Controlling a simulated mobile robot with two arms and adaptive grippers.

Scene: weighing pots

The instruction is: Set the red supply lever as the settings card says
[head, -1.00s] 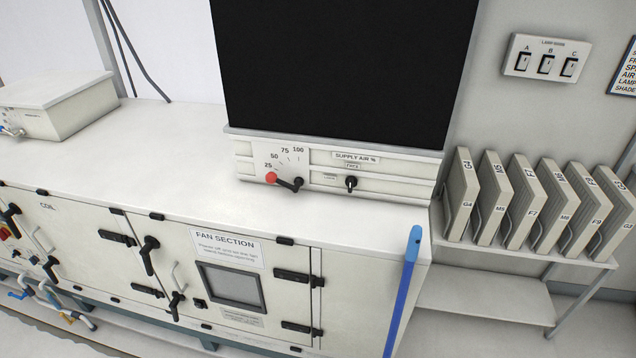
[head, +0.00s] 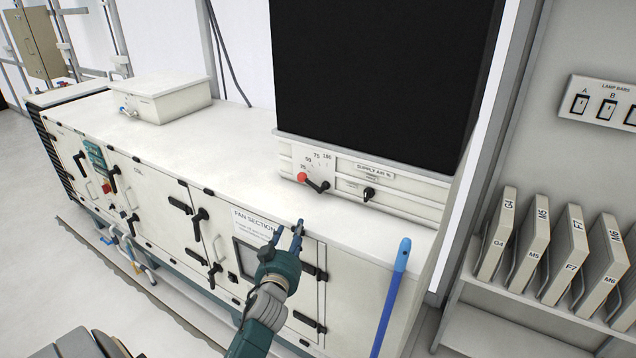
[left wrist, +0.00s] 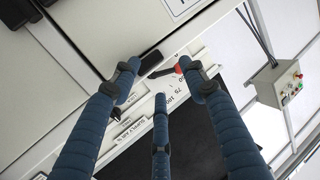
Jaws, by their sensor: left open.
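The supply lever, a black arm with a red knob (head: 303,178), sits on the white supply-air panel (head: 345,172) on top of the long cabinet. Its knob lies at the low end of the scale, by the 25 mark. My left gripper (head: 288,229) is open and empty, in front of the fan section door, below and nearer than the lever. In the left wrist view, the red knob (left wrist: 178,69) shows beside the right finger's tip, with the blue fingers spread apart; I see no grip on it. My right gripper and the settings card are out of view.
A large black panel (head: 385,70) rises behind. A blue pole (head: 391,295) stands upright at the cabinet's right end. Filters (head: 555,250) fill a shelf at right.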

